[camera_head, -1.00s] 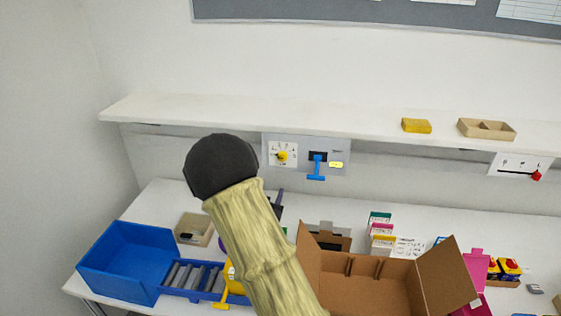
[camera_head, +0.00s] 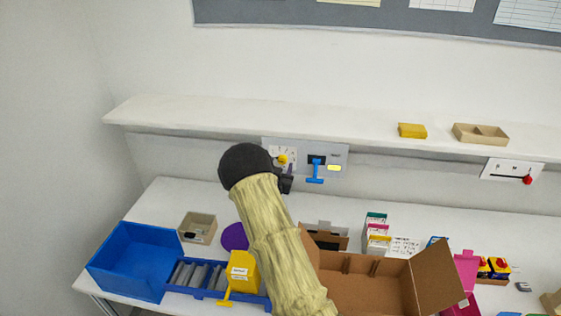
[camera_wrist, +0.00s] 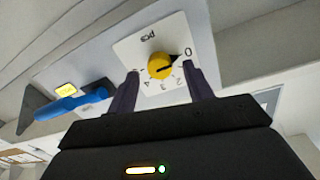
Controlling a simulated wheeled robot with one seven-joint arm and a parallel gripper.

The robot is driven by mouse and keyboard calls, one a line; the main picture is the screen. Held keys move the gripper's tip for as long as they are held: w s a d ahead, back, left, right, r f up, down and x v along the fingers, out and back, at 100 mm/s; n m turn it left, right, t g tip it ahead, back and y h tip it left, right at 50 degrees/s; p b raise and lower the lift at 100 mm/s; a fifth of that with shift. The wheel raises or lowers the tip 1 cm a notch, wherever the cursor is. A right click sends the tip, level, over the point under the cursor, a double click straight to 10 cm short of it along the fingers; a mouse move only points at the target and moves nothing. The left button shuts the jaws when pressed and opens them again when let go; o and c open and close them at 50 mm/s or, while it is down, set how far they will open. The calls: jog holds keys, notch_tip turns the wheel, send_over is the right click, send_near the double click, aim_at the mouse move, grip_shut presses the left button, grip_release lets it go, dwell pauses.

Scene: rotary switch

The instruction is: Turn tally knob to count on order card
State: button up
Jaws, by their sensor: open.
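The yellow tally knob (camera_head: 282,159) sits on a white dial plate on the wall panel under the shelf. In the wrist view the knob (camera_wrist: 158,64) has a dark pointer mark toward the 0 side of the numbered dial (camera_wrist: 135,48); the exact number is unclear. My gripper (camera_head: 286,181) is just below the knob in the head view. In the wrist view its two dark fingers (camera_wrist: 161,72) are open, one on each side of the knob's lower part, with no clear contact. A white card (camera_head: 405,246) with small unreadable marks stands on the table; I cannot tell if it is the order card.
A blue lever (camera_head: 315,172) and a yellow label are right of the dial. The white shelf (camera_head: 250,117) overhangs the panel. An open cardboard box (camera_head: 365,285), a blue bin (camera_head: 135,262) and a yellow dispenser (camera_head: 242,272) stand on the table below.

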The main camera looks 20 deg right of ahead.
jog(key=shift+w+d, duration=0.35)
jog(key=shift+w, duration=0.15)
jog(key=c, duration=1)
jog(key=shift+o, duration=0.2)
